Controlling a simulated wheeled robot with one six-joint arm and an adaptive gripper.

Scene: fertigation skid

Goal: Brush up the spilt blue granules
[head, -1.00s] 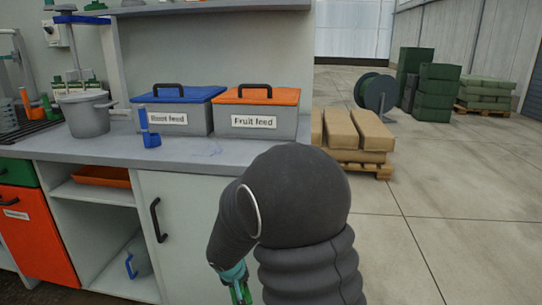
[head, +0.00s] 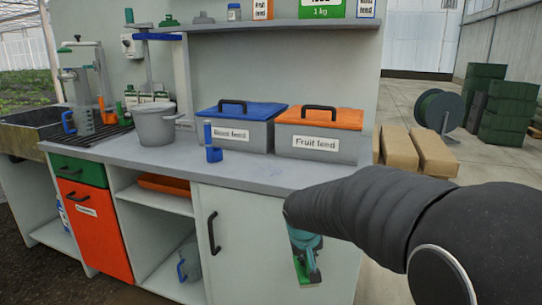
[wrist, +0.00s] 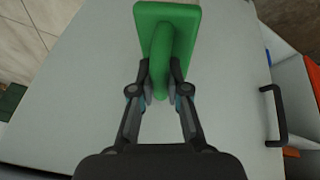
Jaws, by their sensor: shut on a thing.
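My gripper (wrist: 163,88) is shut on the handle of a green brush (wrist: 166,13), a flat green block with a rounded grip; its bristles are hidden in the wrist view. In the head view my gripper (head: 306,246) hangs in front of the white cabinet door, below the counter edge, with part of the green brush (head: 313,279) showing under it.
The blue-lidded root feed box (head: 232,133) and orange-lidded fruit feed box (head: 315,143) stand behind the patch. A blue scoop (head: 213,152) is left of it, and a grey pot (head: 154,127) further left. A shelf (head: 290,25) overhangs the counter (head: 165,158).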

